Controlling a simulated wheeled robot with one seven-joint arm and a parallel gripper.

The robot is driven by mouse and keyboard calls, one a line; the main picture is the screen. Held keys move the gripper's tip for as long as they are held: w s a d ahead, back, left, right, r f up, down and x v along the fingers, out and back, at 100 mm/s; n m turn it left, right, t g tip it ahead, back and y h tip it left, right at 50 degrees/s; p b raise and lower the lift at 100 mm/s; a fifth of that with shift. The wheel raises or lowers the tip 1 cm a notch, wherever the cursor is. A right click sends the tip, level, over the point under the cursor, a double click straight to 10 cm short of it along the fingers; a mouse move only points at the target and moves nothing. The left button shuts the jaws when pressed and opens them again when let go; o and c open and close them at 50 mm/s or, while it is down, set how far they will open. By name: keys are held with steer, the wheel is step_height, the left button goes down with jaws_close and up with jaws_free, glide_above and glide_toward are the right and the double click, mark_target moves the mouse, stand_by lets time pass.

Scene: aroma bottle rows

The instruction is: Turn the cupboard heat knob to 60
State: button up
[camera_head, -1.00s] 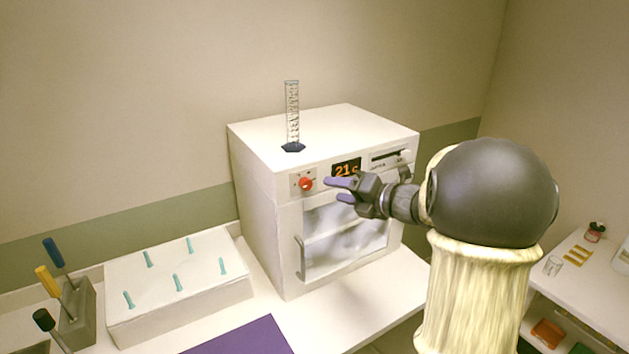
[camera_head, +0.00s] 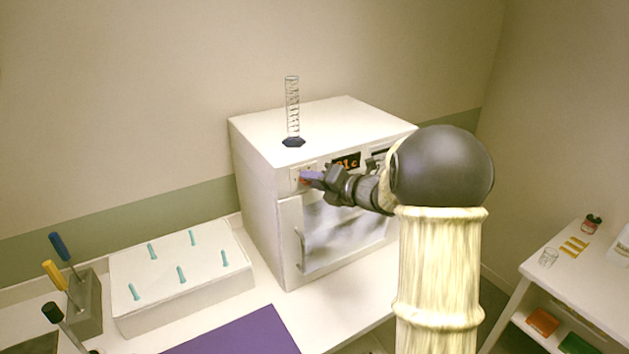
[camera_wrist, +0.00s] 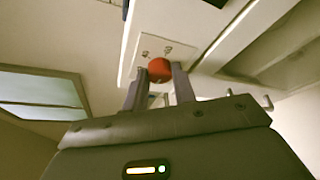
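The white cupboard (camera_head: 262,200) stands on the counter with a glass door and a display (camera_head: 346,161) that is partly covered by my arm. The red heat knob (camera_head: 303,180) is on the upper left of its front, mostly hidden behind my gripper (camera_head: 306,179) in the head view. In the wrist view the red knob (camera_wrist: 160,69) sits on a white plate with small markings. The two fingers of my gripper (camera_wrist: 158,80) are apart, one on each side of the knob. I cannot tell whether they touch it.
A glass cylinder (camera_head: 292,110) stands on top of the cupboard. A door handle (camera_head: 300,250) is below the knob. A white box with teal pegs (camera_head: 180,310) and a tool block (camera_head: 84,310) are to the left. A purple mat (camera_head: 240,335) lies in front.

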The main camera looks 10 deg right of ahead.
steer(key=shift+c, duration=1)
